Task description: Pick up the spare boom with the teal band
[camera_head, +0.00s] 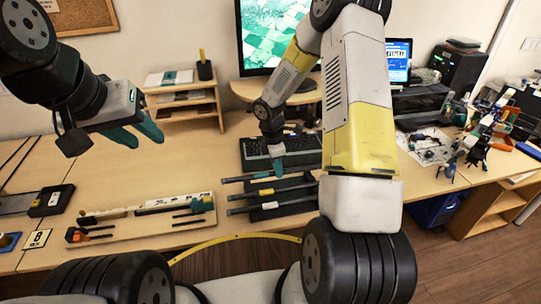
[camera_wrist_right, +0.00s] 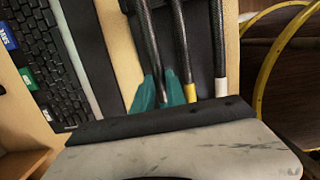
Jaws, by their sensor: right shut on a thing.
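Three dark booms lie side by side on a black rack (camera_head: 295,207) in front of the keyboard. The nearest boom has a white band (camera_wrist_right: 221,87), the middle one a yellow band (camera_wrist_right: 190,92). My right gripper (camera_head: 278,168) is shut on the farthest boom (camera_head: 240,179). In the right wrist view its teal fingers (camera_wrist_right: 160,92) sit on both sides of this boom (camera_wrist_right: 152,45) and hide its band. The boom still appears to lie along the rack. My left gripper (camera_head: 140,133) is open and empty above the left part of the desk.
A keyboard (camera_head: 305,148) lies right behind the rack. A wooden tray (camera_head: 140,226) with rods and small parts is left of it. A small shelf (camera_head: 185,108) and a monitor (camera_head: 272,35) stand behind. A yellow curved tube (camera_head: 235,238) runs along the front edge.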

